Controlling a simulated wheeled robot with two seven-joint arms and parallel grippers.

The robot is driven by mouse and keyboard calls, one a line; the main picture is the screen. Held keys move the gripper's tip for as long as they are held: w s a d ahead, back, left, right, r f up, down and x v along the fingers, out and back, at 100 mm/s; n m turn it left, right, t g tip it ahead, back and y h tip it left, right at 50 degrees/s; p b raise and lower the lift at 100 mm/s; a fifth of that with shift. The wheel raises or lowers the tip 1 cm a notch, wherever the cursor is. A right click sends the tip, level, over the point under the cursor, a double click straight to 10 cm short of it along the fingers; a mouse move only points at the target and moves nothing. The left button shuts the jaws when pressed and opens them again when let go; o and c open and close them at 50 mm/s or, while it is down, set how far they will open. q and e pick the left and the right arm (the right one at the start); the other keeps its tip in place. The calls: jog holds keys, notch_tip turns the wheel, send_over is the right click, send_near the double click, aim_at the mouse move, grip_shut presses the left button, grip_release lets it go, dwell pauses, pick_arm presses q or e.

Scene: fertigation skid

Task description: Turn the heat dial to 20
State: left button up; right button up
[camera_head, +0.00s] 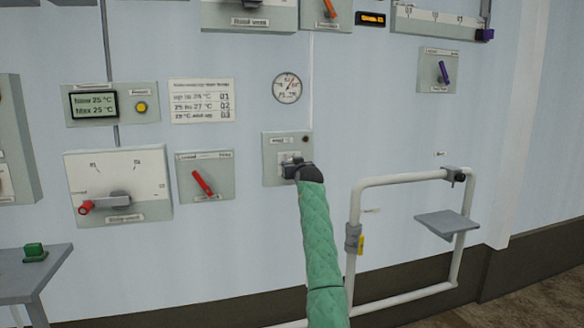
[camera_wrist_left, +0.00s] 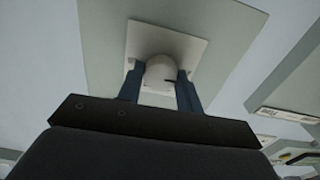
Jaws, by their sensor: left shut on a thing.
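A small grey-green panel (camera_head: 273,172) on the wall has a pale square plate with a rounded white knob (camera_wrist_left: 160,69) on it. I take this knob for the heat dial, but its label is too blurred to read. My left gripper (camera_head: 291,162) comes up to the panel from below, on a green-sleeved arm. In the left wrist view its two dark blue fingers (camera_wrist_left: 161,84) are shut on the sides of the knob. A thin dark mark shows on the knob. The gripper hides part of the dial and any scale in the head view. My right gripper is not in view.
A round gauge (camera_head: 287,88) hangs above the panel. A red-handled switch (camera_head: 203,184) and a larger dial box (camera_head: 118,187) are to the left. A white pipe frame (camera_head: 400,180) with a grey plate (camera_head: 447,222) stands to the right. A display (camera_head: 94,104) reads about 25 °C.

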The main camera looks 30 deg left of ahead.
pick_arm(q)
jog(key=shift+f, duration=0.2)
jog(key=o, duration=1)
jog(key=shift+r, duration=0.15)
jog(key=shift+v, duration=3.85)
